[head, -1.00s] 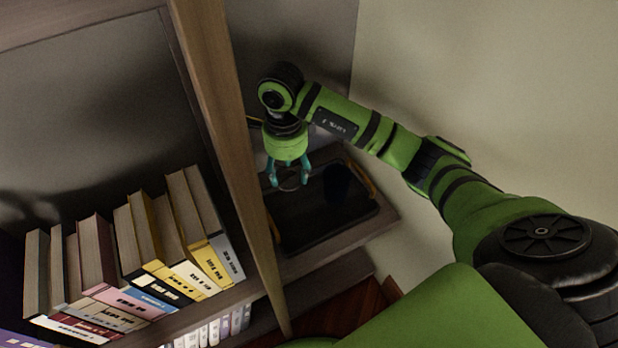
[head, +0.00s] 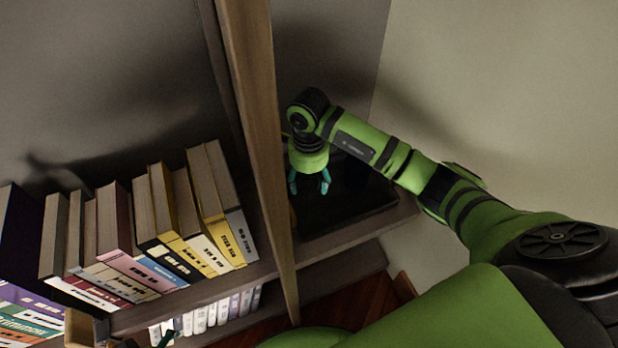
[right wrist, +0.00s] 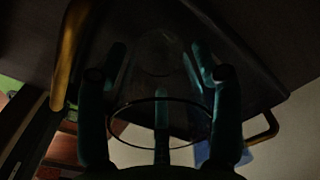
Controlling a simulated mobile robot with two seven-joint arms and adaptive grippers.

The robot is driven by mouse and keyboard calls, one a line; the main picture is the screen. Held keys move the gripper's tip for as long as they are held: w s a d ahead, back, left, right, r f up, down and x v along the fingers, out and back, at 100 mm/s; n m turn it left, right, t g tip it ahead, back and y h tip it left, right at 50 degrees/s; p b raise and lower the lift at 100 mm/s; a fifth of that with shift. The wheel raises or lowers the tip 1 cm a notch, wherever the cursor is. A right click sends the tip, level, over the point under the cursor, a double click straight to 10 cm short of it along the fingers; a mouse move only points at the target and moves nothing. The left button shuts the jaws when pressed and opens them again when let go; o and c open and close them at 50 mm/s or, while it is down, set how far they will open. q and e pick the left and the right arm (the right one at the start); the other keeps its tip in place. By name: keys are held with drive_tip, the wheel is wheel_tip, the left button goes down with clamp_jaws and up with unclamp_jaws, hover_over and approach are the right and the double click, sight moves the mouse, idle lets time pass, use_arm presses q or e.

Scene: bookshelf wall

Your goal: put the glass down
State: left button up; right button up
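My right gripper (head: 309,184) is over the black tray (head: 342,222) on the shelf to the right of the upright board. In the right wrist view a clear glass (right wrist: 160,102) lies between the teal fingers of this gripper (right wrist: 160,75). Its round rim faces the camera, and the fingers sit close against its sides. Its far end shows faintly against the dark tray; I cannot tell whether it touches the tray. In the head view the glass hardly shows.
An upright wooden board (head: 262,130) stands just left of my right gripper. A row of books (head: 150,235) fills the shelf beyond it. A pale wall (head: 500,110) is at the right. The tray has golden handles (right wrist: 68,55).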

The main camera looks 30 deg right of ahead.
use_arm(q)
drive_tip(key=shift+r, duration=0.1)
use_arm(e)
drive_tip(key=shift+o, duration=0.2)
drive_tip(key=shift+r, duration=0.1)
use_arm(q)
wheel_tip(320, 180, down, 7)
drive_tip(key=p, duration=0.2)
drive_tip(key=shift+w+d+p, duration=0.15)
drive_tip(key=shift+w+p, duration=0.05)
drive_tip(key=shift+p, duration=0.1)
use_arm(e)
wheel_tip(320, 180, up, 12)
